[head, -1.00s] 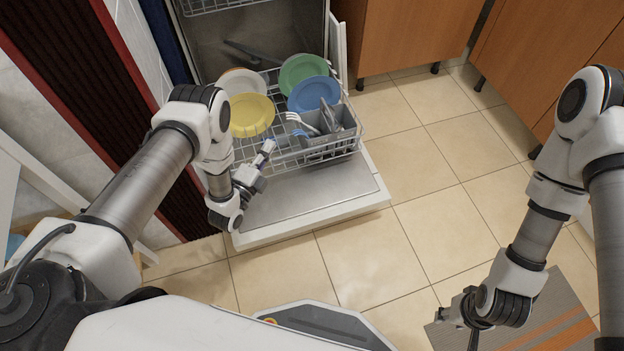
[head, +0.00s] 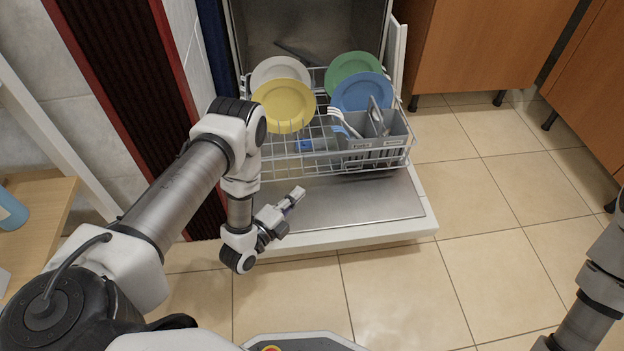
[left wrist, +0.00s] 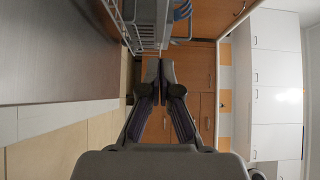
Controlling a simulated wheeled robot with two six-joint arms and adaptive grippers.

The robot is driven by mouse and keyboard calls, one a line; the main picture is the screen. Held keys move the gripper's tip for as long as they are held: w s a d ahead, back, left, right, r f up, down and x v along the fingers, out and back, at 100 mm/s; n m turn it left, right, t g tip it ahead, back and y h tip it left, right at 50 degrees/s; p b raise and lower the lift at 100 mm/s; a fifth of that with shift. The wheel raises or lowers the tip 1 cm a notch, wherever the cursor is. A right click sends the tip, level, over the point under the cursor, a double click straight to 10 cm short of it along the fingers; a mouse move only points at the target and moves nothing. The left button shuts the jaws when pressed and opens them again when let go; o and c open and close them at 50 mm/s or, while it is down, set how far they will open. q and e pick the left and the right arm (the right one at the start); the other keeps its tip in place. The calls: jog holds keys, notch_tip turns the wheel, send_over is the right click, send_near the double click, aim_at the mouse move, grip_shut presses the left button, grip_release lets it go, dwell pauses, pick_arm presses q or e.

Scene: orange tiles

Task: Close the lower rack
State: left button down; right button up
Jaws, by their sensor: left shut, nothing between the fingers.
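The lower rack (head: 308,163) is a white wire basket, pulled out over the open dishwasher door (head: 345,205). It holds a yellow plate (head: 284,106), a white plate (head: 275,70), a green plate (head: 352,70), a blue plate (head: 361,92) and a grey cutlery basket (head: 372,142). My left gripper (head: 298,193) is shut and empty, in front of the rack and over the door, apart from the rack. In the left wrist view its shut fingers (left wrist: 160,72) show below part of the rack (left wrist: 112,15). My right gripper is out of the head view.
Wooden cabinets (head: 490,45) stand to the right of the dishwasher. A dark red-framed panel (head: 125,80) stands to its left. A small wooden table (head: 40,215) with a blue object (head: 10,210) is at the far left. The tiled floor (head: 480,240) at right is clear.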

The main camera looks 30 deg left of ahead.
pick_arm(q)
jog(key=b, duration=0.3)
send_near(319, 158)
jog(key=w+d, duration=0.2)
jog(key=d, duration=0.2)
jog(key=w+a+b, duration=0.1)
jog(key=w, duration=0.1)
jog(key=w+a+b, duration=0.1)
jog(key=shift+w+a+f, duration=0.15)
jog(key=shift+w, duration=0.2)
jog(key=shift+w+a, duration=0.15)
jog(key=shift+w, duration=0.1)
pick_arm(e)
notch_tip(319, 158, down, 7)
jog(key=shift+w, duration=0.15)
pick_arm(q)
jog(key=shift+w+a, duration=0.1)
